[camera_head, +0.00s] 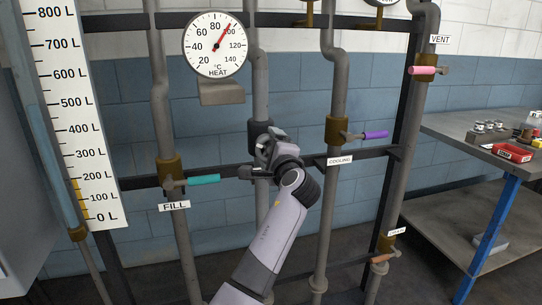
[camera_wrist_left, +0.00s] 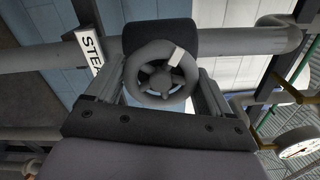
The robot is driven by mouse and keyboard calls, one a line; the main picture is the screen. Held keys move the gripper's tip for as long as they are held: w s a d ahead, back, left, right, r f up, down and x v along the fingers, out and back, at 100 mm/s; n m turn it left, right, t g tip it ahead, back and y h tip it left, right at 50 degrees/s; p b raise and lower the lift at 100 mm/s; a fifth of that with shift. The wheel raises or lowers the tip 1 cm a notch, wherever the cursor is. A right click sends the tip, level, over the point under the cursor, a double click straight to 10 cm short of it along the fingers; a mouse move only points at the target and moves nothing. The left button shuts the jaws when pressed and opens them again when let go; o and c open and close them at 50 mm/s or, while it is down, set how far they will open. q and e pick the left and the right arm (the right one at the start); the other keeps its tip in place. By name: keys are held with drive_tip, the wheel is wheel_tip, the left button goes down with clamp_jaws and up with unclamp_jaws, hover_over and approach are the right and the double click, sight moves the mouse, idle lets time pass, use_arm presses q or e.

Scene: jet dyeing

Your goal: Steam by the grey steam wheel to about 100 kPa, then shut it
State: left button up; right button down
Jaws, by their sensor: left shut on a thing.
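The grey steam wheel (camera_wrist_left: 143,58) shows in the left wrist view, with spokes, a hub and a pale mark on its upper right rim. A partly covered label reading "STE" (camera_wrist_left: 91,46) is beside it. My left gripper (camera_wrist_left: 160,88) has its fingers on both sides of the wheel and is shut on it. In the head view, my left gripper (camera_head: 264,148) is at the pipe between the fill and cooling valves and hides the wheel. A gauge (camera_wrist_left: 300,142) at the right of the wrist view is too small to read. My right gripper is not in view.
The heat dial (camera_head: 215,45) has its red needle between 80 and 100 °C. Beside my gripper are the teal fill handle (camera_head: 203,180) and purple cooling handle (camera_head: 376,135). A pink vent handle (camera_head: 423,70) is upper right. A workbench (camera_head: 450,125) stands right.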

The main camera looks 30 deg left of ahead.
use_arm(q)
drive_tip(key=n+b, duration=0.2)
drive_tip(key=n, duration=0.2)
drive_tip(key=shift+f, duration=0.15)
drive_tip(key=shift+n+b, duration=0.85)
drive_tip(key=shift+n, duration=0.35)
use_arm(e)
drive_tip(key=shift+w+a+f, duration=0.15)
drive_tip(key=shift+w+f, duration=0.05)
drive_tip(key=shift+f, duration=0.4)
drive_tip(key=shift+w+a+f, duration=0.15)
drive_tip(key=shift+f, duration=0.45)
use_arm(q)
drive_tip(key=o, duration=0.9)
drive_tip(key=shift+r, duration=0.25)
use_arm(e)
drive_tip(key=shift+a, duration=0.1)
use_arm(q)
drive_tip(key=shift+d, duration=0.15)
drive_tip(key=shift+v, duration=3.5)
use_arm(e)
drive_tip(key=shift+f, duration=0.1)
